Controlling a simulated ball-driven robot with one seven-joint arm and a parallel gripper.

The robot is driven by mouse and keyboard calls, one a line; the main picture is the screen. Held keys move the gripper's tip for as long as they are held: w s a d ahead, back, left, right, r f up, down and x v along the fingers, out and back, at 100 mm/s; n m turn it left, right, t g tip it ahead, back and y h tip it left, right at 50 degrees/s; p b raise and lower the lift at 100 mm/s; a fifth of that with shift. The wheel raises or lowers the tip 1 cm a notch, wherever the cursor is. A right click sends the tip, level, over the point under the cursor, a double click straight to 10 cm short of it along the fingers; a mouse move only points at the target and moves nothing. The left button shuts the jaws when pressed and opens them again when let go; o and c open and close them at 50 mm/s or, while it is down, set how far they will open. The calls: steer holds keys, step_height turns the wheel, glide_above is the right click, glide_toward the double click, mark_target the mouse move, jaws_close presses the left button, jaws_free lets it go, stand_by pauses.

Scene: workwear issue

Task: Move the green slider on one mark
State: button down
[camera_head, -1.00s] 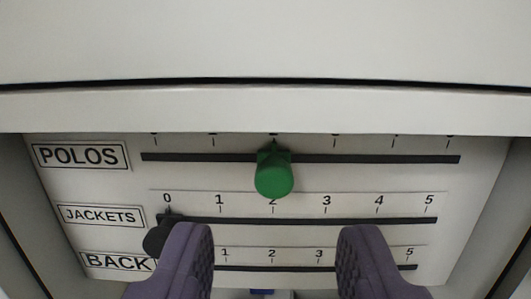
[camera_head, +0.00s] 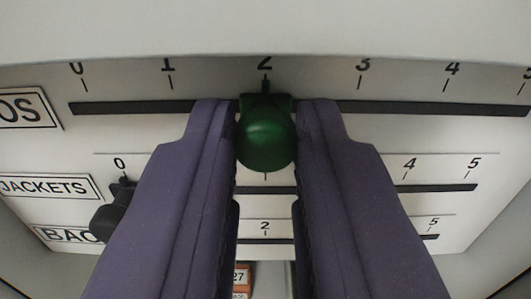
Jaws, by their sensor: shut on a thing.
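The green slider (camera_head: 266,137) is a round knob on the top slot (camera_head: 420,107), the row labelled POLOS. Its pointer stands at the mark 2. My gripper (camera_head: 266,132) has its two purple fingers on either side of the knob, shut on it. The fingers cover parts of the slot beside the knob and much of the lower rows. The top row's marks from 0 to 4 show above the slot, with 5 cut off at the right edge.
A black knob (camera_head: 116,212) sits at 0 on the JACKETS slot (camera_head: 440,188), left of my fingers. A lower slot (camera_head: 425,237) is partly hidden. A pale ledge (camera_head: 266,30) overhangs the panel above. Side walls flank the panel. An orange-and-white label (camera_head: 238,277) shows below.

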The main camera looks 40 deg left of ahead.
steer(key=shift+w+d+p, duration=0.2)
steer(key=shift+w+d, duration=0.35)
steer(key=shift+d, duration=0.25)
steer(key=shift+w+d+p, duration=0.15)
steer(key=shift+w+d, duration=0.4)
steer(key=shift+d, duration=0.2)
steer(key=shift+a, duration=0.1)
steer(key=c, duration=1)
jaws_free()
steer(key=shift+s, duration=0.1)
steer(key=v, duration=0.8)
